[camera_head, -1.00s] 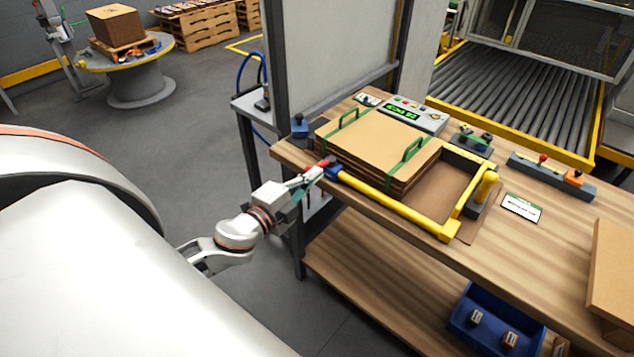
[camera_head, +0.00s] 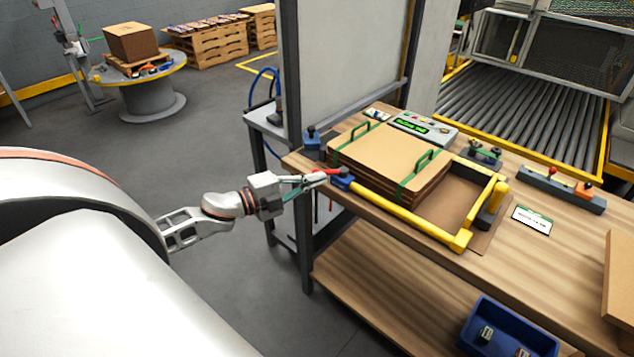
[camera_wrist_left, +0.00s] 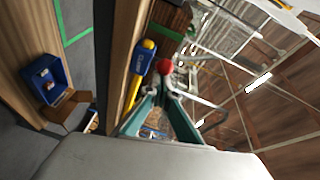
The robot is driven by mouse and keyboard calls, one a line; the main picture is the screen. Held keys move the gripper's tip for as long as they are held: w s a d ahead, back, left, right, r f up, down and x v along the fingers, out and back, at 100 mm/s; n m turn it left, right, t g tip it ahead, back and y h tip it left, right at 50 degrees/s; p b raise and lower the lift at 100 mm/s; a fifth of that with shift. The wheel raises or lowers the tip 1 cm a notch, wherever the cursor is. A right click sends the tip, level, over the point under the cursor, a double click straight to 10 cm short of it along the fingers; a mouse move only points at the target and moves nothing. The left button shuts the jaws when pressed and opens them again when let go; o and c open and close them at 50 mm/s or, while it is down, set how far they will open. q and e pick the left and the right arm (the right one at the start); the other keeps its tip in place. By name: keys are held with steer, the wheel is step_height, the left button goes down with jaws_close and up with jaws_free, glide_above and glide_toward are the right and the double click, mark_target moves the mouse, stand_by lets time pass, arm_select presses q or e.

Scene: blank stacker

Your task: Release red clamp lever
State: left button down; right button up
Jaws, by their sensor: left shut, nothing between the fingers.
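The red clamp lever (camera_head: 326,171) is at the table's left front corner, beside its blue clamp base (camera_head: 342,183) at the end of the yellow bar (camera_head: 400,214). In the left wrist view the lever's red knob (camera_wrist_left: 165,67) is just beyond my fingertips, with the blue base (camera_wrist_left: 143,60) beside it. My left gripper (camera_head: 320,178) is shut and empty, close by the lever at the table edge. It also shows in the left wrist view (camera_wrist_left: 163,82), with teal fingers converging near the knob. Whether they touch it I cannot tell. My right gripper is not in view.
A strapped stack of cardboard blanks (camera_head: 392,158) lies inside the yellow frame. A control box with a green display (camera_head: 422,128) is behind it. A grey upright panel (camera_head: 345,60) stands at the back left. A blue bin (camera_head: 508,330) sits on the lower shelf.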

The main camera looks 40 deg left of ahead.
arm_select(q)
steer(key=shift+w+a, duration=0.35)
steer(key=shift+a, duration=0.35)
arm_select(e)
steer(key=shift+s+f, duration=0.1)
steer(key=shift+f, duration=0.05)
arm_select(q)
steer(key=shift+a+r, duration=0.1)
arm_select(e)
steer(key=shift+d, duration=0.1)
